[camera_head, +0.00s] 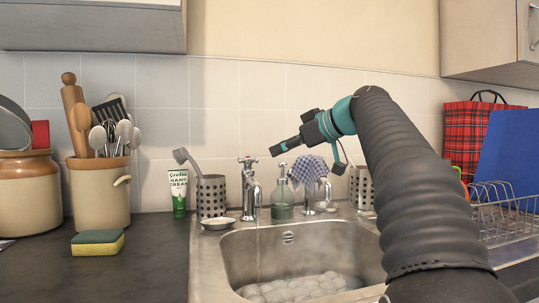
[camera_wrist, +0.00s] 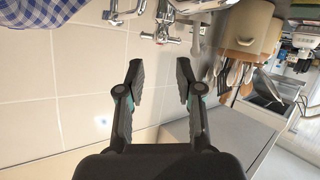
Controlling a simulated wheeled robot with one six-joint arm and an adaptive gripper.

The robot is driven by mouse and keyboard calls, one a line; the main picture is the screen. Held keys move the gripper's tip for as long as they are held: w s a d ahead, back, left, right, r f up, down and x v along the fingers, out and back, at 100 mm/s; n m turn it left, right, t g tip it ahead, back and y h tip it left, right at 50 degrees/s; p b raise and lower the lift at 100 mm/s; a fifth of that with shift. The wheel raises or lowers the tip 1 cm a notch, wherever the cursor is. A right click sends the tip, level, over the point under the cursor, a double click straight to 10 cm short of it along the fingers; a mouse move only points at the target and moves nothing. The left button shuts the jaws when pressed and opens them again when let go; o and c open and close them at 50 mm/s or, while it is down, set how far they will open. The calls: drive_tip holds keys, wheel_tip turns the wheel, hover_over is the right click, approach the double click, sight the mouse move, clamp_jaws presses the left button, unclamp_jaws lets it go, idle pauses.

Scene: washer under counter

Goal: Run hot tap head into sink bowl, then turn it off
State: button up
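Two chrome taps stand behind the steel sink bowl (camera_head: 305,240). The left tap (camera_head: 249,188) has a cross handle, and a thin stream of water (camera_head: 258,252) runs from its spout into the bowl. The right tap (camera_head: 325,190) is partly covered by a blue checked cloth (camera_head: 309,169). I cannot read which tap is hot. My gripper (camera_head: 278,149) is in the air above and right of the left tap in the head view. In the wrist view my gripper (camera_wrist: 160,68) is open and empty, with a cross-handled tap (camera_wrist: 167,38) beyond the fingertips.
Pale rounded shapes (camera_head: 300,287) lie in the bowl. A soap bottle (camera_head: 282,201) stands between the taps. A brush holder (camera_head: 211,196), soap dish (camera_head: 217,224) and hand cream tube (camera_head: 178,192) stand left. A sponge (camera_head: 97,243) and utensil crock (camera_head: 100,195) are farther left; a dish rack (camera_head: 505,220) is right.

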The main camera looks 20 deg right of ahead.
drive_tip(key=shift+v, duration=1.95)
